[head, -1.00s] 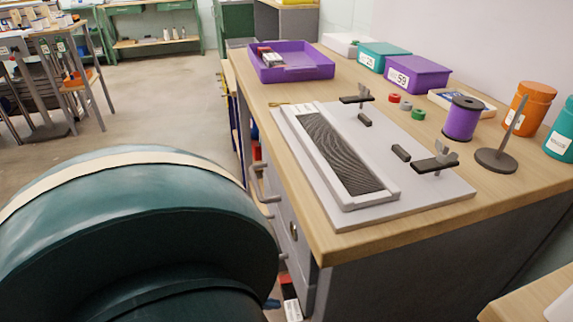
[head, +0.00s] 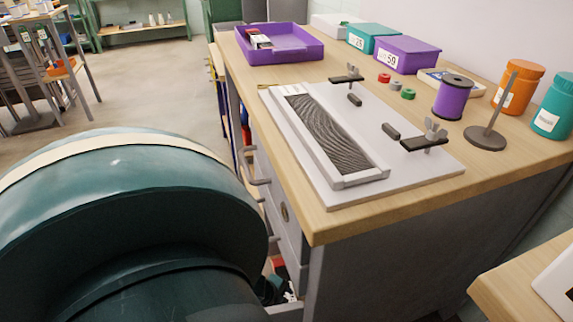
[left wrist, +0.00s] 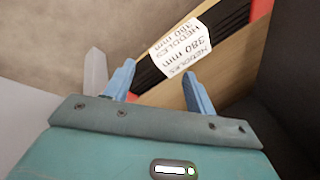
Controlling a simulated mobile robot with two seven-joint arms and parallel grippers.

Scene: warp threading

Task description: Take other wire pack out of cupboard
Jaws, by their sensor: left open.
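A wire pack (left wrist: 226,32) shows in the left wrist view as a dark bundle of strips with a white label reading "HEDDLES 380 mm" and red at its ends. It lies beside a light wooden surface. My left gripper (left wrist: 158,90) is open, with its two blue fingers pointing at the pack, one on each side of the label's lower end. I cannot tell whether they touch it. In the head view my large green arm hides most of the cupboard (head: 282,212) front and opening. My right gripper is in neither view.
The bench top (head: 240,100) above the cupboard holds a white board with a grey-striped frame (head: 335,140), a purple tray (head: 280,45), lidded boxes, a purple spool (head: 453,97) and orange and teal jars. Grey drawer handles (head: 258,182) stick out beside my arm.

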